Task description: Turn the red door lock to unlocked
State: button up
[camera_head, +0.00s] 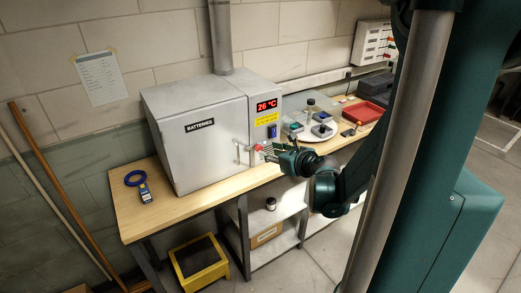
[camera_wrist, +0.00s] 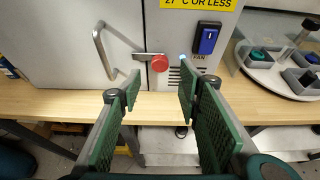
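The red door lock (camera_wrist: 159,63) is a round red knob on a grey metal bar. It sits on the front of the grey cabinet labelled BATTERIES (camera_head: 175,130), right of the door handle (camera_wrist: 103,50). In the head view the lock (camera_head: 259,148) shows just left of my gripper (camera_head: 270,152). In the wrist view my gripper (camera_wrist: 158,88) is open, with its two green fingers apart and nothing between them. The knob lies ahead of the fingertips, between them in the picture and apart from them. The bar extends left from the knob.
A blue FAN switch (camera_wrist: 207,38) is right of the lock. A round turntable (camera_wrist: 285,68) with small bins stands at right. A red tray (camera_head: 362,112) lies farther along the wooden bench (camera_wrist: 60,105). Blue tape (camera_head: 135,178) and a handheld meter (camera_head: 145,193) lie at the left end.

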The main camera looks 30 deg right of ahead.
aim_at(260, 149)
jog(key=shift+w, duration=0.1)
jog(key=shift+b+x, duration=0.55)
jog(key=shift+x, duration=3.3)
jog(key=c, duration=0.9)
